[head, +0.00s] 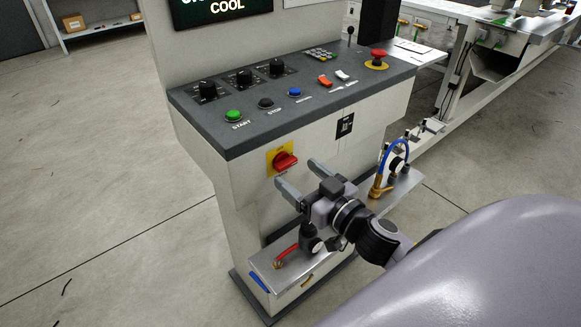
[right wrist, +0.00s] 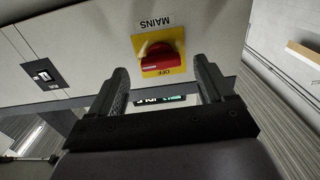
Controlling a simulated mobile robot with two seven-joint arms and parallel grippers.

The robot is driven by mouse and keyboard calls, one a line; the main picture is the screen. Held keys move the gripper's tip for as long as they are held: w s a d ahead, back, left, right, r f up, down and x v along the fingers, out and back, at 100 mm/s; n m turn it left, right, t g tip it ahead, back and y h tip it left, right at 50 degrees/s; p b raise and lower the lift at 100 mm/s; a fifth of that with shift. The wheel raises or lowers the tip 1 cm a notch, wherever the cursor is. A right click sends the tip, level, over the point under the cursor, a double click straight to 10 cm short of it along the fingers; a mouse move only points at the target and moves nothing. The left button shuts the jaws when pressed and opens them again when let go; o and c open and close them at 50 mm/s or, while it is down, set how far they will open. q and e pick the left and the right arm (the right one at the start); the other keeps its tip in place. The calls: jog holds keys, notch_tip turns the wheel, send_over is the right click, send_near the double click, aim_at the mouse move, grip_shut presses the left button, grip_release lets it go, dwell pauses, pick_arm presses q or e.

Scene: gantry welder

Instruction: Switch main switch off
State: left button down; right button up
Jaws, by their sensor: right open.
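The main switch (head: 285,161) is a red rotary knob on a yellow plate, on the front face of the grey control cabinet, below the console's edge. In the right wrist view the knob (right wrist: 161,57) appears upside down, with MAINS and OFF lettering beside it. Its handle lies roughly level. My right gripper (head: 295,172) is open, its two fingers pointing at the cabinet just below and right of the knob in the head view. In the right wrist view the knob shows between the fingers; contact is not visible. My left gripper is not in view.
The console top (head: 240,139) above carries black dials, coloured buttons and a red emergency stop (head: 378,58). A metal shelf (head: 404,187) below holds gauges, a blue hose (head: 384,157) and a red-handled valve (head: 287,252), close to my right wrist. Open floor lies left.

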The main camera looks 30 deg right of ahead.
aim_at(289, 167)
jog(key=shift+w+a, duration=0.15)
jog(key=shift+w, duration=1.65)
jog(key=c, duration=1)
